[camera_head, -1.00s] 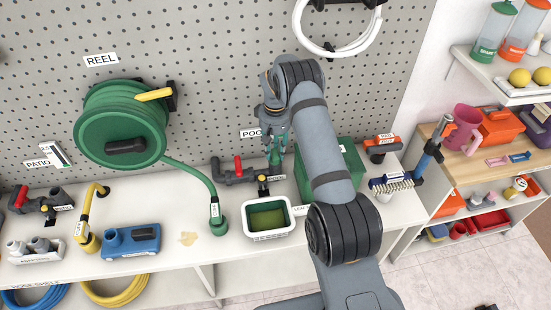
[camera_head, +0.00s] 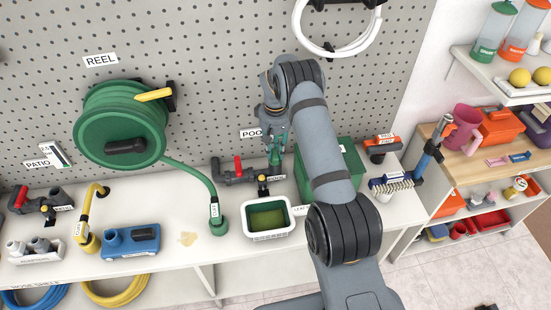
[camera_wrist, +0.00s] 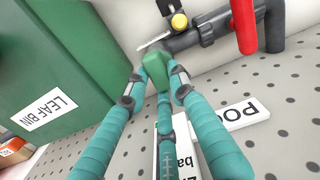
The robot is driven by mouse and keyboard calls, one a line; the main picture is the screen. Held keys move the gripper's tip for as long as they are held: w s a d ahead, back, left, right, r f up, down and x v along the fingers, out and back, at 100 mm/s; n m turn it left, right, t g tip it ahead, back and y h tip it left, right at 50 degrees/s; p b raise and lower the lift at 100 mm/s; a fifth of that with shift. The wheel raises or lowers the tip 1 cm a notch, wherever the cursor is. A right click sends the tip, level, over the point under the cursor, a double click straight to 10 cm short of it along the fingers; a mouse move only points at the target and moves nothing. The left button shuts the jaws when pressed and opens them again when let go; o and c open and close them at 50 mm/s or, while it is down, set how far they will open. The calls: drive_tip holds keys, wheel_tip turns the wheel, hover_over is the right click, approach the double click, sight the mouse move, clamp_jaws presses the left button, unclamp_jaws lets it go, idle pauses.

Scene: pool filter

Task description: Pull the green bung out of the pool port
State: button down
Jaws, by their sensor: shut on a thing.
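The green bung (camera_wrist: 156,68) is between the fingertips of my gripper (camera_wrist: 158,84) in the wrist view, and the three teal fingers are closed around it. The grey pool port pipe (camera_wrist: 187,40) lies just beyond the bung. I cannot tell whether the bung still sits inside the port's mouth. In the head view my gripper (camera_head: 276,146) points down over the pool port (camera_head: 274,176) at the back of the bench. The fingers largely hide the bung there.
A red-handled valve (camera_head: 238,166) is on the pipe left of the port. The green leaf bin (camera_head: 347,165) stands close on the right. A white basket (camera_head: 268,235) sits in front. The pegboard (camera_head: 220,100) is close behind.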

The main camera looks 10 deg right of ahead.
drive_tip(key=shift+s+a+r, duration=0.2)
drive_tip(key=shift+s+a, duration=0.1)
drive_tip(key=shift+s+r+p, duration=0.1)
drive_tip(key=shift+r+p, duration=0.15)
drive_tip(key=shift+p, duration=0.05)
drive_tip(key=shift+r, duration=0.3)
drive_tip(key=shift+r+p, duration=0.75)
drive_tip(key=shift+r, duration=0.2)
drive_tip(key=shift+r+p, duration=0.75)
drive_tip(key=shift+r, duration=0.7)
drive_tip(key=shift+d+r+p, duration=0.15)
drive_tip(key=shift+r+p, duration=0.15)
drive_tip(key=shift+r, duration=0.25)
